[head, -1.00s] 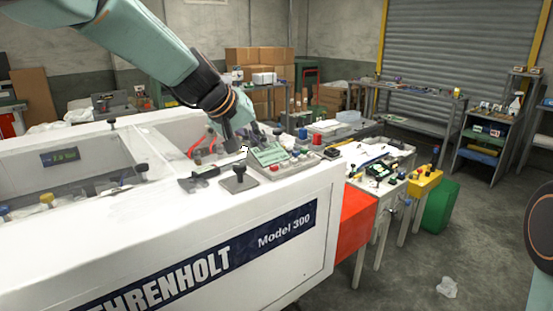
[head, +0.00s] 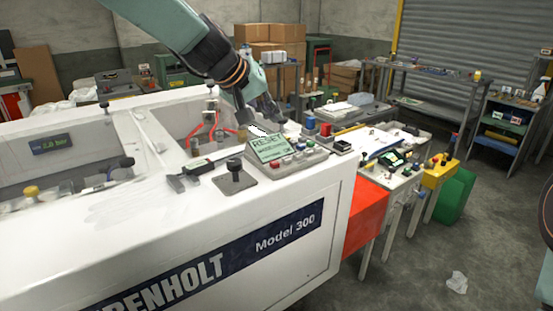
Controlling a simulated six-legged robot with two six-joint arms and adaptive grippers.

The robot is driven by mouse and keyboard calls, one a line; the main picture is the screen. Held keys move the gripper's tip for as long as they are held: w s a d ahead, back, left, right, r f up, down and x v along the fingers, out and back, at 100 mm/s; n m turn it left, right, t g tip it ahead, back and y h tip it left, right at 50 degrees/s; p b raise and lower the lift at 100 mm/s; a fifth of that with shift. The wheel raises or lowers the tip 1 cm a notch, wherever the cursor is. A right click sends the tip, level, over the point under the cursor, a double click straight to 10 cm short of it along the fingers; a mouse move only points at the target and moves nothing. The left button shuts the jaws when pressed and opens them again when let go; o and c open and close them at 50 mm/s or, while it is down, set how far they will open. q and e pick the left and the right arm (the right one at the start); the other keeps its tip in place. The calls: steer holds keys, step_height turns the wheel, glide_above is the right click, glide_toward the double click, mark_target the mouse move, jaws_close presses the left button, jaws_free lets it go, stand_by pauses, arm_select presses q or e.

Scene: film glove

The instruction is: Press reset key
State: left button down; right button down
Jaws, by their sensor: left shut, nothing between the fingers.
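The control panel (head: 292,160) is a grey sloped box on top of the white machine, near its right end. Its green screen (head: 268,148) shows the word "RESET" with a smaller, unreadable line below. I cannot read which key is the reset key. My left gripper (head: 259,129) reaches down from the upper left, shut and empty, just behind the screen's top edge. I cannot tell whether it touches the panel. My right gripper is not in view.
A black knob (head: 234,176) on a square plate stands left of the panel. A black-handled tool (head: 190,172) lies beside it. Open wells with red hoses (head: 213,127) lie behind. A cluttered bench (head: 380,150) stands to the right.

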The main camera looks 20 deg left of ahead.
mark_target(273, 164)
arm_select(q)
steer(key=f+b, duration=0.3)
steer(key=shift+s+d+f, duration=0.15)
steer(key=shift+s+d, duration=0.15)
steer(key=shift+d, duration=0.05)
steer(key=f+b, duration=0.2)
steer(key=f, duration=0.1)
steer(key=f+b, duration=0.1)
steer(key=b, duration=0.1)
steer(key=shift+a+f, duration=0.4)
steer(key=shift+w+d+f+b, duration=0.1)
steer(key=shift+d+f+b, duration=0.15)
steer(key=shift+f+b, duration=0.05)
steer(key=shift+r, duration=0.15)
steer(key=shift+s+a, duration=0.25)
steer(key=shift+w+d, duration=0.2)
steer(key=shift+d, duration=0.05)
